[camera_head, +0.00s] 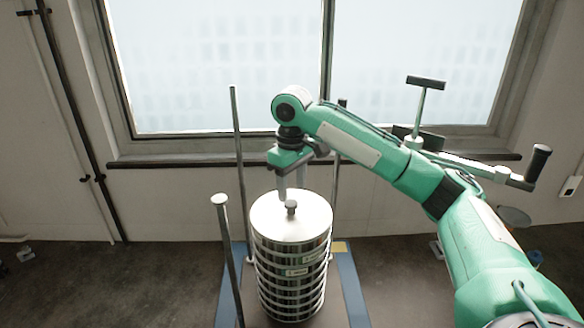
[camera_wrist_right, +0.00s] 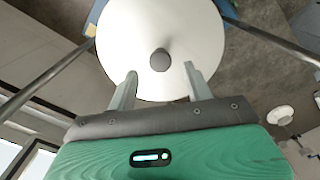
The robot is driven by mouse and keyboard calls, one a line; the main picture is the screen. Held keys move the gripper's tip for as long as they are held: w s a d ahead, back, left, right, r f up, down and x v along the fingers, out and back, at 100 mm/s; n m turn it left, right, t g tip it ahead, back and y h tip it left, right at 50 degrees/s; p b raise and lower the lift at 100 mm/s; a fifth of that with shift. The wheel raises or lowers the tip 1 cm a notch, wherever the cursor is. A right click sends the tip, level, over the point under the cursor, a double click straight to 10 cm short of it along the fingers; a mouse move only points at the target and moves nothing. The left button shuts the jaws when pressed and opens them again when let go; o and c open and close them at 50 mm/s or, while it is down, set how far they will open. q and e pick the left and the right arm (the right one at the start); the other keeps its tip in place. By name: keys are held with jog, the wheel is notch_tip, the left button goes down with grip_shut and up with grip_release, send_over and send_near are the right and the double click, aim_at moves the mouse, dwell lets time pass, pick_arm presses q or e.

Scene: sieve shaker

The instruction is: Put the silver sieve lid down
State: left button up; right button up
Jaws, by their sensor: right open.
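The silver sieve lid (camera_head: 278,222) is a round disc with a small knob (camera_head: 291,207) in its middle. It sits flat on top of the stack of silver sieves (camera_head: 292,272). In the right wrist view the lid (camera_wrist_right: 125,35) fills the upper middle, with its grey knob (camera_wrist_right: 160,60) near the centre. My right gripper (camera_head: 291,190) is just above and behind the knob. In the wrist view its two fingers (camera_wrist_right: 160,72) are spread apart, with the knob beyond their tips and nothing between them. My left gripper is not in view.
Upright metal rods (camera_head: 238,150) stand around the sieve stack on a blue base (camera_head: 352,290). One rod at the front left has a round cap (camera_head: 219,200). A T-handle (camera_head: 426,84) and a black-gripped lever (camera_head: 538,160) show behind my right arm. A window (camera_head: 220,60) is behind.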

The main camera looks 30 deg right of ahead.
aim_at(292, 204)
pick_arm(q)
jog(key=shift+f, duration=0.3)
pick_arm(e)
notch_tip(292, 204, up, 8)
